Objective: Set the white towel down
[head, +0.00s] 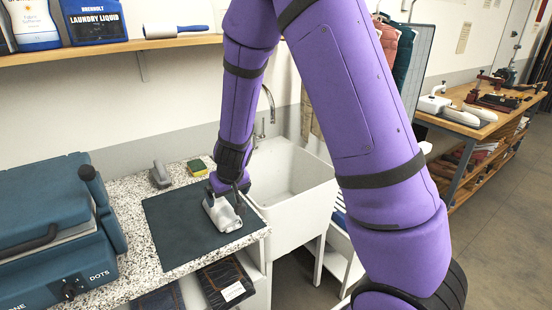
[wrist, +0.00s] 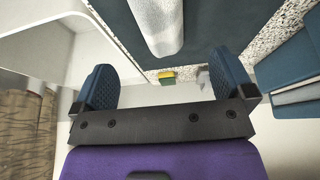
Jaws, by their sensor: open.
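The white towel (head: 221,216) is a small folded bundle lying on the dark mat (head: 180,225) on the speckled counter, near the mat's right side. It also shows as a white strip at the top of the wrist view (wrist: 160,22). My gripper (head: 238,199) is right at the towel, just above and behind it in the head view. In the wrist view its two blue fingers are spread wide with nothing clamped between them, and the towel lies in line with the gap. Whether a finger still touches the towel I cannot tell.
A white sink (head: 295,185) with a tap adjoins the counter on the right. A yellow-green sponge (head: 197,167) and a grey tool (head: 160,175) sit behind the mat. A blue machine (head: 45,225) fills the counter's left. A shelf with bottles runs above.

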